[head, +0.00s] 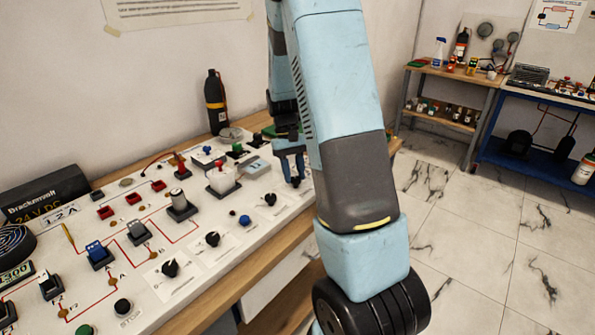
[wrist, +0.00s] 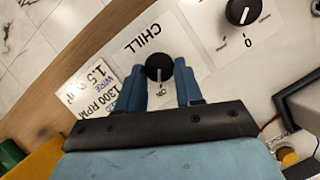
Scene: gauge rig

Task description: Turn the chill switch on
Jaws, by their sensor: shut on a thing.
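The chill switch (wrist: 158,66) is a round black knob on a white plate printed CHILL, seen in the wrist view. An ON label lies just below it in the picture, and a pale mark on the knob's lower part faces that label. My gripper (wrist: 161,80) is shut on the knob, with one blue finger at each side. In the head view my gripper (head: 291,166) is down at the far right end of the white panel (head: 225,262), and its fingers largely cover the knob there.
Another black knob (wrist: 243,11) with a 0 label sits to the upper right in the wrist view. The panel holds several knobs, switches and a red-topped lever (head: 221,174). A dark bottle (head: 216,100) stands behind the panel. Open floor lies to the right.

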